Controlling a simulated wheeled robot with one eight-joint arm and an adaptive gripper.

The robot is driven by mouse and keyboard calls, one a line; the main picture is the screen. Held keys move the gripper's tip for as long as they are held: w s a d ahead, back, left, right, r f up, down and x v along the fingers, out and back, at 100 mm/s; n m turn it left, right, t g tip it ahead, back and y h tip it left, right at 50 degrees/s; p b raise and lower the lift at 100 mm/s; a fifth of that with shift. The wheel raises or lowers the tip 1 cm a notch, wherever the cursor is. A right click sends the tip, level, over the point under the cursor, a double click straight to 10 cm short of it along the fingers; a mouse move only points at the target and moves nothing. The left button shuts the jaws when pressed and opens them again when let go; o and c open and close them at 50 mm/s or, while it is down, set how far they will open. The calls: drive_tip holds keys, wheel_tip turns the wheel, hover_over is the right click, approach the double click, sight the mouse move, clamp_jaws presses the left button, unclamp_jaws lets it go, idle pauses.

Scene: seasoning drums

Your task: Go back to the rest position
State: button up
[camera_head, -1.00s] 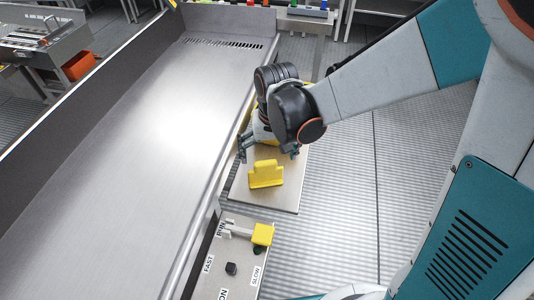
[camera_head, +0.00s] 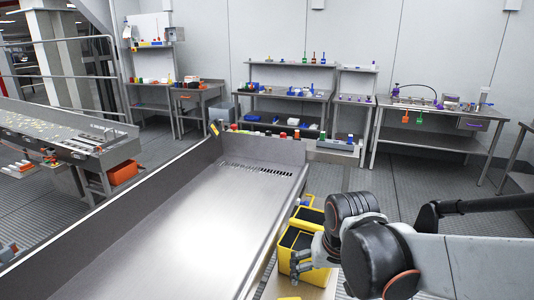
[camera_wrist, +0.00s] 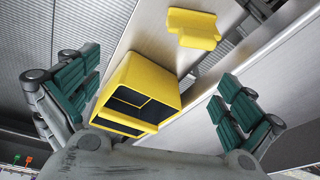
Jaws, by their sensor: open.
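My gripper (camera_wrist: 150,105) is open and empty in the wrist view, its two green-padded fingers spread wide. A yellow box with dark compartments (camera_wrist: 158,78) shows between and beyond the fingers. The same yellow box (camera_head: 297,240) stands on the side shelf in the head view, partly hidden behind my gripper (camera_head: 306,262). I cannot tell from these views how far the fingers are from the box. A smaller yellow piece (camera_wrist: 192,28) lies on the shelf farther on in the wrist view. In the head view only its top edge (camera_head: 289,298) shows at the bottom.
A long steel trough (camera_head: 205,215) with raised walls lies left of my arm. Along the back wall stand a shelved bench (camera_head: 285,92) and a table (camera_head: 430,140) with coloured tools. A conveyor (camera_head: 60,135) with an orange bin (camera_head: 122,172) is at left. Floor (camera_head: 435,185) is clear at right.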

drive_tip(key=s+d+r+t, duration=0.3)
drive_tip(key=s+d+r, duration=0.4)
drive_tip(key=s, duration=0.3)
drive_tip(key=shift+t, duration=0.4)
drive_tip(key=shift+s, duration=0.1)
